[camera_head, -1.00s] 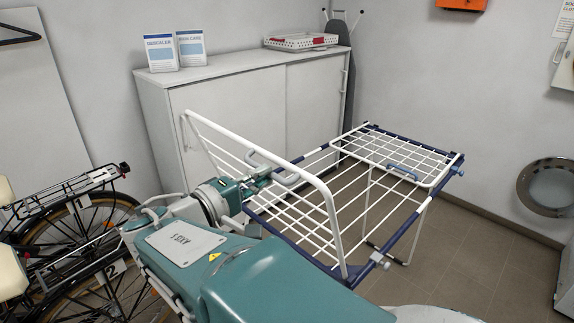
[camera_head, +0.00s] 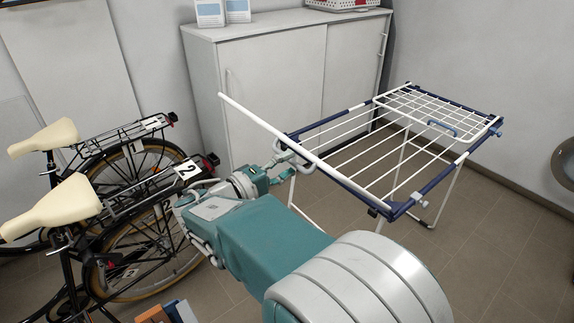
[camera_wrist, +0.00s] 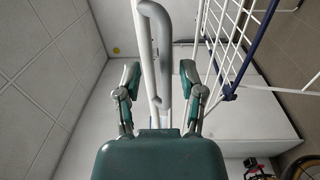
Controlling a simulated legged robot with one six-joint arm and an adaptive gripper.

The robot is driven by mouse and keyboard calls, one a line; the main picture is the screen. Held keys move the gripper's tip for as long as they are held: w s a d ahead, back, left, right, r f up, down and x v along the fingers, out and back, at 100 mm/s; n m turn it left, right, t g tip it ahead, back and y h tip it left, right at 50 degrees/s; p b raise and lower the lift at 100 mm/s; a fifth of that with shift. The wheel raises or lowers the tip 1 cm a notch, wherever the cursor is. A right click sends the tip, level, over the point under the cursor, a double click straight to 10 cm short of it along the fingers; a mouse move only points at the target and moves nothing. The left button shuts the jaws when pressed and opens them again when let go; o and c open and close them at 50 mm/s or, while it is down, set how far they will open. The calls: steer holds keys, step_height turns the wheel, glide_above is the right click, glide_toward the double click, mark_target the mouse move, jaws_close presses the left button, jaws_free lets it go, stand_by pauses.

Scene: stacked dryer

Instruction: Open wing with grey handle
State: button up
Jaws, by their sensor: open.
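The drying rack (camera_head: 408,196) has a white wing with a grey handle (camera_head: 312,170) on its near side. The head camera sees this wing (camera_head: 252,117) nearly edge-on, as a single slanted bar. My gripper (camera_head: 290,158) is at the handle, at the end of my outstretched arm. In the wrist view the grey handle (camera_wrist: 164,45) runs between the two spread fingers of my gripper (camera_wrist: 160,72), beside the wing's white bar (camera_wrist: 142,50). A gap shows on both sides, so the fingers are not closed on it. Contact cannot be told.
The other wing (camera_head: 440,112), with a blue handle (camera_head: 441,128), lies flat over the rack's far end. A white cabinet (camera_head: 270,75) stands behind. Bicycles (camera_head: 120,190) crowd the left. Tiled floor (camera_head: 490,240) is clear at the right.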

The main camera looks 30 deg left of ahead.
steer(key=v, duration=0.4)
steer(key=shift+w+a+f, duration=0.1)
steer(key=shift+a, duration=0.35)
steer(key=v, duration=0.7)
steer(key=shift+s+d, duration=0.25)
steer(key=shift+s, duration=0.2)
steer(key=c, duration=0.4)
steer(key=shift+w+d+r+m, duration=0.15)
steer(key=shift+r+m, duration=0.1)
steer(key=shift+m, duration=0.25)
jaws_close()
steer(key=m+g+y, duration=0.2)
steer(key=m+g, duration=0.3)
steer(key=m, duration=1.2)
glide_toward(296, 148)
step_height(296, 148, up, 4)
steer(key=s, duration=0.2)
steer(key=w+d+f, duration=0.1)
steer(key=w+f, duration=0.3)
steer(key=w, duration=0.1)
steer(key=w+d+f, duration=0.1)
steer(key=w+f, duration=0.2)
steer(key=shift+w+d, duration=0.1)
steer(key=shift+d, duration=0.25)
steer(key=shift+f, duration=0.5)
